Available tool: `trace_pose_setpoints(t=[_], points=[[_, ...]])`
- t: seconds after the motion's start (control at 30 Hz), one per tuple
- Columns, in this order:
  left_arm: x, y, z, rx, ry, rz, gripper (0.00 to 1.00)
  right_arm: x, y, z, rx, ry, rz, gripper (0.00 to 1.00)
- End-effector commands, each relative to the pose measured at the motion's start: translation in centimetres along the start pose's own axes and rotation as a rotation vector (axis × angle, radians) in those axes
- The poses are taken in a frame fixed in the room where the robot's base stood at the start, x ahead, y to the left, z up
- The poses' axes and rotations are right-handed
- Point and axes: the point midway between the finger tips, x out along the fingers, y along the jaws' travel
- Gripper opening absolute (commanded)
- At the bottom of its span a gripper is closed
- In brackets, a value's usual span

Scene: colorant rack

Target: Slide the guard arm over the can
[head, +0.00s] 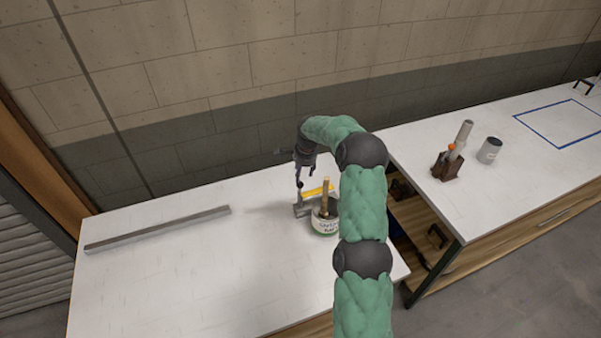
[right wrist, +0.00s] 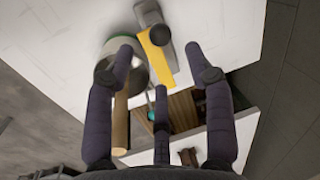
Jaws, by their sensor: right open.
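The can (head: 325,228), a pale tin with dark lettering, stands upright near the right end of the left table. A wooden stick (head: 326,196) rises from it; the stick also shows in the right wrist view (right wrist: 121,122). The yellow guard arm (head: 318,190) sits on a grey stand (head: 301,209) just behind the can. In the right wrist view the yellow arm (right wrist: 158,58) runs beside the can (right wrist: 138,72), between my spread fingers. My right gripper (head: 299,184) is open near the guard arm's left end; contact cannot be told. My left gripper is out of view.
A long grey bar (head: 158,229) lies on the left table. On the right table stand a brown holder (head: 446,167) with a grey tube, a small grey can (head: 489,150) and a blue taped outline (head: 560,106). The front of the left table is clear.

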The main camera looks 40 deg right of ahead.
Motion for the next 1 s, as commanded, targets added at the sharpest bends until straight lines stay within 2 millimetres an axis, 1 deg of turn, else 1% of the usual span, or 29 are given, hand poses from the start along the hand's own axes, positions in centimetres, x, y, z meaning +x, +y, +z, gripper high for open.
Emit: trace_pose_setpoints(t=[0.07, 0.17, 0.27, 0.5, 0.63, 0.8, 1.0], points=[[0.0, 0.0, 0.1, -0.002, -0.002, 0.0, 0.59, -0.3, -0.1, -0.3, 0.013, 0.004, -0.001, 0.54], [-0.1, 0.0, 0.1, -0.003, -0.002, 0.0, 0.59, 0.3, -0.1, -0.4, 0.016, 0.005, 0.001, 0.54], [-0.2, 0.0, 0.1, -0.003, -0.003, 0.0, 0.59, 1.5, -0.1, -0.4, 0.015, 0.004, 0.002, 0.54], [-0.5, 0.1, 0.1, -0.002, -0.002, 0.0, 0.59, 5.8, -0.1, -0.4, 0.014, 0.004, 0.002, 0.54], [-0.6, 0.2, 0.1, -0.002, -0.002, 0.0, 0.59, 7.9, -0.1, -0.3, 0.013, 0.004, 0.001, 0.54], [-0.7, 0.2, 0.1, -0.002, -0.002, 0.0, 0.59, 9.5, -0.1, -0.4, 0.012, 0.005, -0.001, 0.54], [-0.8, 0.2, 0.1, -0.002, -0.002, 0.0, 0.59, 10.3, -0.1, -0.4, 0.012, 0.005, -0.001, 0.54]])
